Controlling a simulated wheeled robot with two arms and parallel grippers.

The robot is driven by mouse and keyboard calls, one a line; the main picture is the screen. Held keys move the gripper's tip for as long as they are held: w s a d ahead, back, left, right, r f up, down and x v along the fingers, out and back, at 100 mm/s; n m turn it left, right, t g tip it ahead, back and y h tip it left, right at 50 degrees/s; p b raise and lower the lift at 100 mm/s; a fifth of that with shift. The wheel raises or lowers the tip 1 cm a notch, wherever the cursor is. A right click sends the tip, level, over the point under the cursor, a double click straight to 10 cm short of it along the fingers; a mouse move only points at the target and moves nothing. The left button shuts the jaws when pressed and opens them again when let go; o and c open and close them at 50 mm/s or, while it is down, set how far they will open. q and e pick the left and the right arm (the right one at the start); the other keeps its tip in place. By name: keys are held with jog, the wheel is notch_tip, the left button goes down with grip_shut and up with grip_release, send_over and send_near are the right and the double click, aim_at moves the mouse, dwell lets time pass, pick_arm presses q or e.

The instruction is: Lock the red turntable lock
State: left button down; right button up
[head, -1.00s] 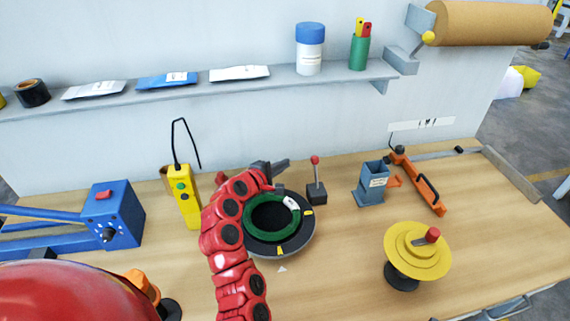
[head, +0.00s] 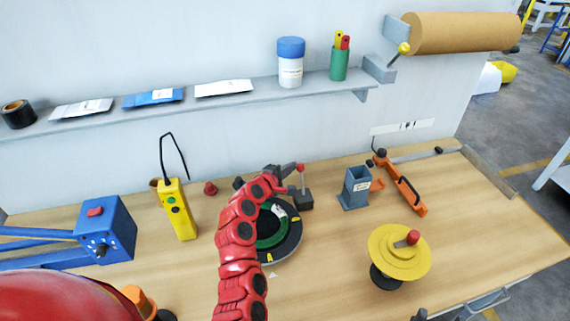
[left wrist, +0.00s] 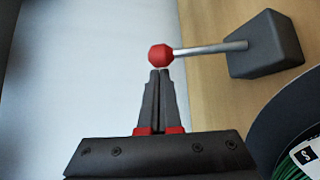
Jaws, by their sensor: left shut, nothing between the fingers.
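The turntable lock is a lever with a red knob (head: 300,167) and a metal rod on a dark block (head: 303,199). It stands behind and right of the black turntable (head: 292,240), which bears a green coil (head: 270,240). The lever looks about upright. My left gripper (head: 294,168) is shut and empty, its tips right at the knob. In the left wrist view the closed fingertips (left wrist: 159,74) point at the red knob (left wrist: 160,56); touching or just short, I cannot tell. My left arm hides part of the turntable. My right gripper is not seen.
A blue-grey holder (head: 356,188) and an orange tool (head: 407,190) stand to the right. A yellow stepped disc (head: 398,250) is at front right. A yellow control box (head: 178,210) and a blue machine (head: 108,230) are on the left. A shelf (head: 215,98) runs above the bench.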

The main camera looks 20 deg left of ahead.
pick_arm(q)
jog(key=shift+d, duration=0.1)
dwell(0.3)
jog(key=s+t+b, duration=0.1)
jog(key=b, duration=0.1)
jog(key=s+d+m+b, duration=0.1)
jog(key=b, duration=0.1)
jog(key=s+d+r+m+t+b, duration=0.1)
jog(key=b, duration=0.1)
jog(key=shift+r+t+b, duration=0.1)
jog(key=shift+t+b, duration=0.2)
jog(key=shift+b, duration=0.1)
jog(key=shift+s+d+f, duration=0.15)
jog(key=shift+s+d, duration=0.35)
jog(key=shift+s, duration=0.3)
jog(key=shift+s+d+f, duration=0.1)
jog(key=shift+s+d, duration=0.45)
jog(key=shift+s, duration=0.2)
jog(key=shift+s+d+f, duration=0.15)
jog(key=shift+s+d, duration=0.35)
jog(key=shift+s, duration=0.3)
